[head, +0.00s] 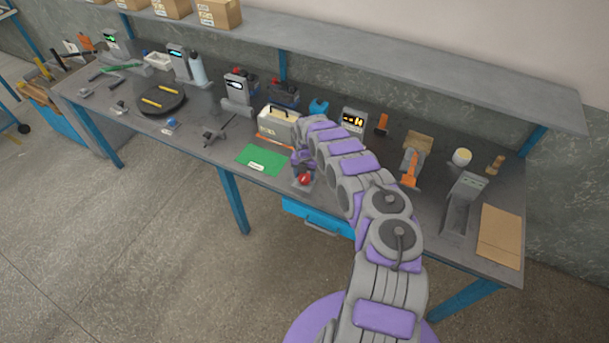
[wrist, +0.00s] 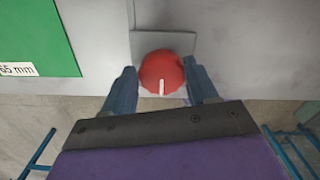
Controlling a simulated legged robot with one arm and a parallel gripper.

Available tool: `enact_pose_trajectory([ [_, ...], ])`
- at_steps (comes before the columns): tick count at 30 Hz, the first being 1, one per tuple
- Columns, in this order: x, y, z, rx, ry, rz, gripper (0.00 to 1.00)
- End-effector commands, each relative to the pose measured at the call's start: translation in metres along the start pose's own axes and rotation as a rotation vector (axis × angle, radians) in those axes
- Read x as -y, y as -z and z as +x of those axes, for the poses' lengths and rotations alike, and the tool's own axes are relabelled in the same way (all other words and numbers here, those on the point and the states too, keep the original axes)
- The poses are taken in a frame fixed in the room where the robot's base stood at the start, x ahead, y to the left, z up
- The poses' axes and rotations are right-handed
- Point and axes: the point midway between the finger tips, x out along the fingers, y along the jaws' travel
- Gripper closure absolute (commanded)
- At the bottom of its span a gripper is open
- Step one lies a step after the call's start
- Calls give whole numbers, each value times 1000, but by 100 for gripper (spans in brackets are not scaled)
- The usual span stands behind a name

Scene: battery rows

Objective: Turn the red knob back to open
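The red knob (wrist: 162,73) sits on a small grey plate (wrist: 160,43) at the front edge of the bench. It is round, with a white mark pointing down toward my gripper in the wrist view. The knob also shows in the head view (head: 305,178), just below the end of my arm. My gripper (wrist: 162,85) has one finger on each side of the knob, with the fingers spread apart. A small gap shows beside the knob on each side, so the fingers look apart from it.
A green mat (head: 264,159) lies left of the knob, and a cream box with a dark handle (head: 277,124) stands behind it. A blue drawer (head: 318,216) hangs under the bench edge. An orange tool on a stand (head: 410,171) is to the right.

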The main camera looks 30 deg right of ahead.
Motion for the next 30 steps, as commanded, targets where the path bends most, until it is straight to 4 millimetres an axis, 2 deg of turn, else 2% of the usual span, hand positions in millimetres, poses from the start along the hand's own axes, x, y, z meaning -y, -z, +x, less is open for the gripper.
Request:
enact_pose_trajectory([
  [1,0,0,0,-1,0,0,37],
  [6,1,2,1,-5,2,1,21],
  [17,1,3,-4,-6,4,1,20],
  [23,2,1,-31,-4,5,2,20],
  [30,1,0,-77,-3,3,1,20],
])
